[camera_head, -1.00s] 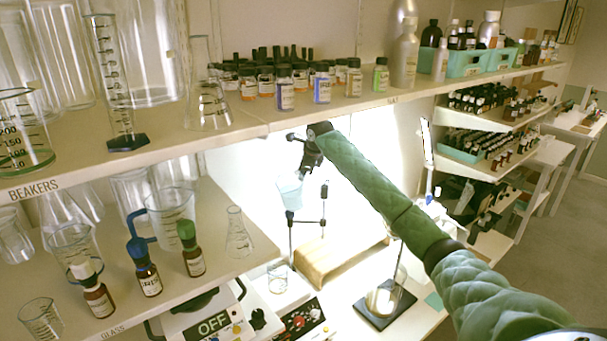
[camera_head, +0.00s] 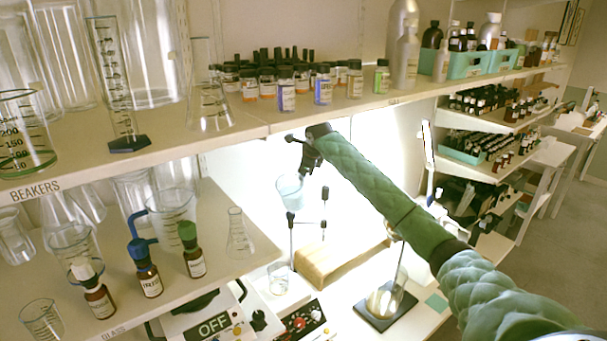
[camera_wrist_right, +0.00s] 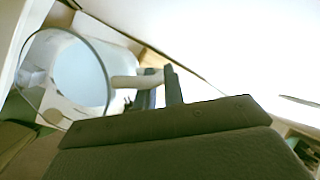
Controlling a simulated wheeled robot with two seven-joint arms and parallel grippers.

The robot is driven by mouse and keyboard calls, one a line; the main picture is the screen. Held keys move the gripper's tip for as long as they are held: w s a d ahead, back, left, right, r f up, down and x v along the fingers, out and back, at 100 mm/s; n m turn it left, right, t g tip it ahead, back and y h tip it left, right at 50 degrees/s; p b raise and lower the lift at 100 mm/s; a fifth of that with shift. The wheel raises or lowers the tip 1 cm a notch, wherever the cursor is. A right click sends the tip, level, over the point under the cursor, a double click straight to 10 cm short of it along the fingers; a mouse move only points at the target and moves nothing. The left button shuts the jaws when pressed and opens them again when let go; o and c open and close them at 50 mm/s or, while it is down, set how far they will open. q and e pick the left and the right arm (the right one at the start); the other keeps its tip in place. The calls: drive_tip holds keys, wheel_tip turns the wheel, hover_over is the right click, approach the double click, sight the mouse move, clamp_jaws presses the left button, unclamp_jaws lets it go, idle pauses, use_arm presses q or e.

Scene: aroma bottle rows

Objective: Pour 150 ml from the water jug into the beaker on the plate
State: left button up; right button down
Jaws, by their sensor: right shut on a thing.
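The water jug (camera_head: 290,190) hangs in the air below my right gripper (camera_head: 303,152), with pale blue water in it. In the right wrist view the jug (camera_wrist_right: 80,75) shows its round mouth and water, and its handle (camera_wrist_right: 137,82) runs to my right gripper (camera_wrist_right: 163,86), which is shut on it. A small clear beaker (camera_head: 278,279) stands below the jug, apart from it, on a white surface behind a panel with knobs. I cannot tell the beaker's water level. My left gripper is not in view.
A stand with thin rods (camera_head: 323,212) is close to the jug, and a wooden block (camera_head: 340,264) lies behind the beaker. A glass vessel stands on a black base (camera_head: 386,312) to the right. Shelves with glassware (camera_head: 170,215) and brown bottles (camera_head: 196,262) are on the left.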

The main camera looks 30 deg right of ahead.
sight(297, 173)
drive_tip(key=shift+s+a+r+t+h, duration=0.2)
drive_tip(key=shift+a+r+h, duration=0.1)
drive_tip(key=shift+r, duration=0.1)
drive_tip(key=shift+s+a+r+t+h, duration=0.2)
drive_tip(key=shift+a+r, duration=0.1)
drive_tip(key=shift+r, duration=0.1)
idle(0.9)
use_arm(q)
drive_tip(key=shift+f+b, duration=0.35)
use_arm(e)
drive_tip(key=shift+s+a+r+n+h, duration=0.15)
drive_tip(key=shift+s+a+n+h, duration=0.15)
drive_tip(key=shift+a, duration=0.1)
